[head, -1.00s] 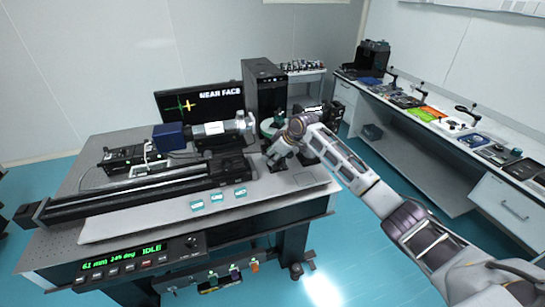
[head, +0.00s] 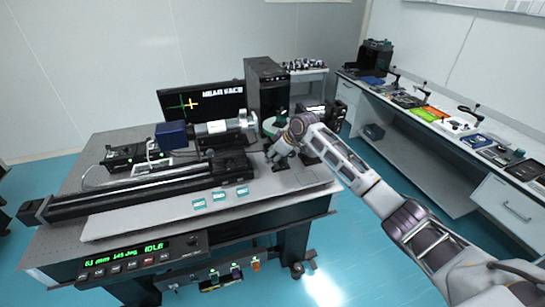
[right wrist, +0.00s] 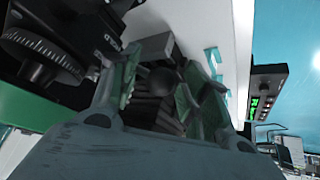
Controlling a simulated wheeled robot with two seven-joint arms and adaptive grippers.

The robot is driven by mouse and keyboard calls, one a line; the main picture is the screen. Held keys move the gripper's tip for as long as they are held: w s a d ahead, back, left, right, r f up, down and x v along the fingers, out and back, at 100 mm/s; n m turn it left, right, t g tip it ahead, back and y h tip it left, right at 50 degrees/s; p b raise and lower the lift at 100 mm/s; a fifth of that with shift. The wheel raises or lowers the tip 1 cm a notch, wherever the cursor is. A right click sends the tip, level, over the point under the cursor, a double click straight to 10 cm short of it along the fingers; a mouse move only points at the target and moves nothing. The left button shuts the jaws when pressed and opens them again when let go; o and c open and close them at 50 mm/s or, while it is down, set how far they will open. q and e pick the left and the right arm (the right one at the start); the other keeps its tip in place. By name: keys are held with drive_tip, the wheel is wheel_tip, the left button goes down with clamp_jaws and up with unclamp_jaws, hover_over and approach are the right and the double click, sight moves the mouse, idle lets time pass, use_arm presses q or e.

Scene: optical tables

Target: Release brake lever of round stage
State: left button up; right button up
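The black round stage (right wrist: 45,50) with a graduated dial fills the upper left of the right wrist view, with pale lettering on its side. In the right wrist view a dark ball-ended lever (right wrist: 163,82) shows between the fingertips of my right gripper (right wrist: 160,88). The fingers stand apart on either side of it; contact is not clear. In the head view my right gripper (head: 277,158) reaches down at the right end of the table's equipment, and the lever is too small to make out there. My left gripper is not in view.
A long black rail (head: 130,192) lies along the optical table. A blue box (head: 171,136) and a lens barrel (head: 225,132) stand behind it. A monitor (head: 205,100) and a black tower (head: 267,88) are at the back. The control panel (head: 145,258) is at the front.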

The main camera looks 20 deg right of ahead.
drive_tip(key=shift+r, duration=0.1)
drive_tip(key=shift+v, duration=0.85)
drive_tip(key=v, duration=1)
drive_tip(key=shift+s+d, duration=0.1)
